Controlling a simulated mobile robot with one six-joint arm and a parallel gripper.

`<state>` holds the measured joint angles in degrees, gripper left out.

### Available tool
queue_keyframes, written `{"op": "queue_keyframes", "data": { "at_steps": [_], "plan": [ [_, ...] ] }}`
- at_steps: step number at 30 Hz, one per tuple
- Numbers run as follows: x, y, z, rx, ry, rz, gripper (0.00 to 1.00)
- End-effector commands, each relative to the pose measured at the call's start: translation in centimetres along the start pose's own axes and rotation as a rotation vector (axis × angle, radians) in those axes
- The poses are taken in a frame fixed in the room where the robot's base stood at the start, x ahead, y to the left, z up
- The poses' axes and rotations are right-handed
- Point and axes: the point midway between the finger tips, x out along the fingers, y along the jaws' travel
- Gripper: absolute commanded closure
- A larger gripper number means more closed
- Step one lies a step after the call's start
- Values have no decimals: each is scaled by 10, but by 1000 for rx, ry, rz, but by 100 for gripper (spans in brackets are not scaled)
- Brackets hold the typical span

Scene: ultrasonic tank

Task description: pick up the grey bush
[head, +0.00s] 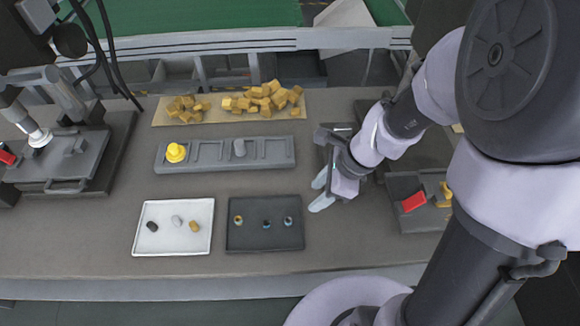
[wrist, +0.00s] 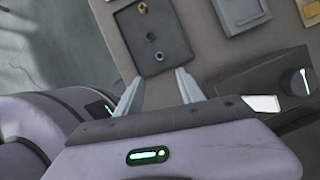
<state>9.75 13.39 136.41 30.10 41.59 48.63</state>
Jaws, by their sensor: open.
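A small light grey bush (head: 177,220) lies in the white tray (head: 146,243), between a dark piece (head: 152,226) and a brass-coloured piece (head: 194,226). My gripper (head: 320,192) is open and empty, right of the dark tray (head: 265,242) and right of both grey pieces. In the wrist view my gripper's fingers (wrist: 158,77) are spread near the dark tray's edge (wrist: 168,69). The white tray is not clear there.
Several small ring-like pieces sit in the dark tray. A yellow piece (head: 176,153) stands at the rack's left end. Yellow-brown blocks (head: 265,97) lie behind the rack. Machine fixtures (head: 60,160) stand at the left. A red-handled fixture (head: 414,203) stands at the right.

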Motion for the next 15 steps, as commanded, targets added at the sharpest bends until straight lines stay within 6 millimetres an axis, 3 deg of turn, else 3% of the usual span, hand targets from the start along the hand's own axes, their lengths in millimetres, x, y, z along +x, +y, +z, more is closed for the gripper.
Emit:
{"op": "queue_keyframes", "data": {
  "at_steps": [9, 15],
  "plan": [
    [96, 1, -4, -6, 1, 4, 55],
    [122, 0, -2, -6, 2, 1, 55]
  ]
}}
